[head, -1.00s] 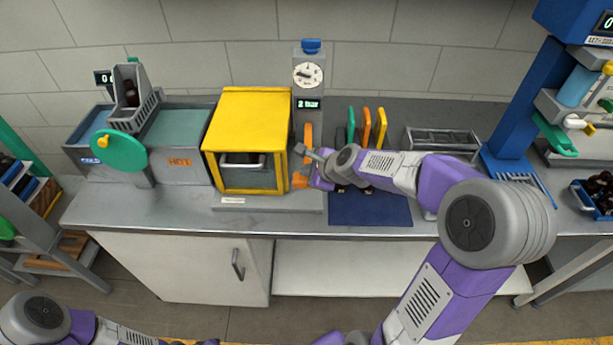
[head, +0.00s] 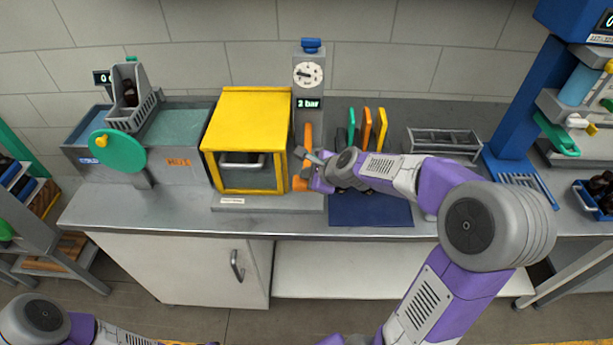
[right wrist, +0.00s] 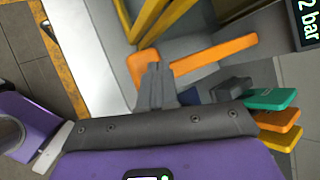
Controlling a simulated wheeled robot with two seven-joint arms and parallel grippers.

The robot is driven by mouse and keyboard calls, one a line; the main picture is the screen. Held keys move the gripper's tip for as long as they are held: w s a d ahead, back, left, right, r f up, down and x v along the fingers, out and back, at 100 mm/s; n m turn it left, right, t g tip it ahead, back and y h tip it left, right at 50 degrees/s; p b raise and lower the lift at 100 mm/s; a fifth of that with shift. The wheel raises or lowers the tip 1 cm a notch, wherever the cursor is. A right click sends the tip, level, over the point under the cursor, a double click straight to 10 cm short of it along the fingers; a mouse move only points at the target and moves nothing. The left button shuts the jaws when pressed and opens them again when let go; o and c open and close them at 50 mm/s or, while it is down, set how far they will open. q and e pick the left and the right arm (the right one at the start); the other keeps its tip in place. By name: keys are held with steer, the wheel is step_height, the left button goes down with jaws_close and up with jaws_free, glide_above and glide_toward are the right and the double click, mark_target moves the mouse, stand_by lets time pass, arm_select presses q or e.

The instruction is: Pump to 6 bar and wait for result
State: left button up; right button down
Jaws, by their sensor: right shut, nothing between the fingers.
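The grey pump column (head: 308,58) carries a white round dial (head: 307,74) and a small display (head: 308,103) reading 2 bar; the figure is clearer on the display in the right wrist view (right wrist: 305,22). My right gripper (head: 312,157) is shut and empty at the lever. In the right wrist view its fingertips (right wrist: 155,75) overlap the orange lever (right wrist: 235,46); contact is unclear. My left arm shows at bottom left, its gripper out of frame.
Green, orange and yellow paddles (head: 367,128) stand right of the column, behind a blue mat (head: 370,210). A grey rack (head: 441,143) sits further right. The bench front (head: 160,212) is clear.

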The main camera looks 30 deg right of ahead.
steer(key=shift+f+b, duration=1.6)
steer(key=shift+f, duration=0.25)
stand_by(1.1)
steer(key=shift+r, duration=0.1)
stand_by(0.4)
steer(key=shift+r+p, duration=3.1)
steer(key=shift+p, duration=0.1)
step_height(320, 180, up, 5)
steer(key=p, duration=0.5)
